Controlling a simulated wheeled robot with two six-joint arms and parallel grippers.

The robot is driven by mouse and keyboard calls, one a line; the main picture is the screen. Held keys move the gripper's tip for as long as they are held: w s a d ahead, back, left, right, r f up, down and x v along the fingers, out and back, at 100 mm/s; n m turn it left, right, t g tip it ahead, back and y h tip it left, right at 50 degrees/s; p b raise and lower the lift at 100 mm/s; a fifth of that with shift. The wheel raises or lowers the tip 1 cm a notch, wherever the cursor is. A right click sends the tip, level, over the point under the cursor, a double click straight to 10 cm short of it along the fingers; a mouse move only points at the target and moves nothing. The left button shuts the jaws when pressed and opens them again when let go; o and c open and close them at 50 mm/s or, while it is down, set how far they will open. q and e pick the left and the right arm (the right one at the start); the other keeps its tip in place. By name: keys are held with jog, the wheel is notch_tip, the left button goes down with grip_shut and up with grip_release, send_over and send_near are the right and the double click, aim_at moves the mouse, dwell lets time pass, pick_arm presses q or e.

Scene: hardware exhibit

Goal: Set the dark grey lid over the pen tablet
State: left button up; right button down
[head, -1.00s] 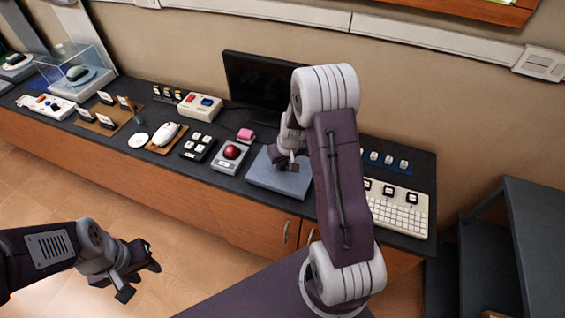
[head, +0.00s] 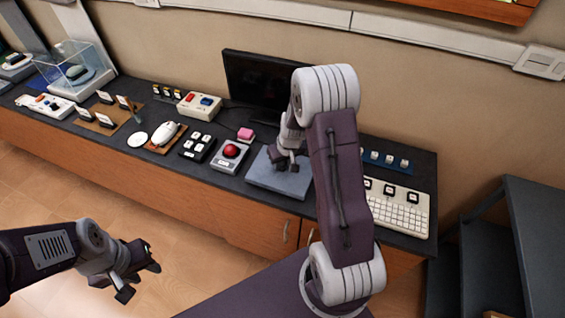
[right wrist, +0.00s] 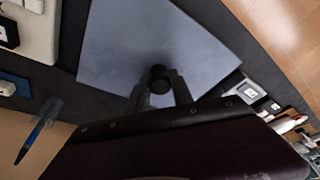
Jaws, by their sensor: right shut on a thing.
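The lid (head: 270,183), a flat blue-grey slab in this light, is low over the counter in front of the monitor in the head view. The right wrist view shows its broad top (right wrist: 135,45) and a black knob (right wrist: 160,75). My right gripper (head: 287,163) is above the lid, shut on the knob; its fingers (right wrist: 160,90) show on both sides of it. I cannot make out the pen tablet; the lid may hide it. Whether the lid rests on anything is unclear. My left gripper (head: 140,280) is open and empty, away from the counter.
A white keyboard (head: 397,214) is to the right. The monitor (head: 262,88) stands behind.

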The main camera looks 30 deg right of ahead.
jog(key=shift+f+b, duration=0.6)
jog(key=shift+f, duration=0.1)
dwell(0.3)
jog(key=c, duration=0.6)
grip_release()
jog(key=shift+o, duration=0.2)
jog(key=shift+r, duration=0.15)
notch_tip(320, 180, up, 7)
jog(key=p, duration=0.6)
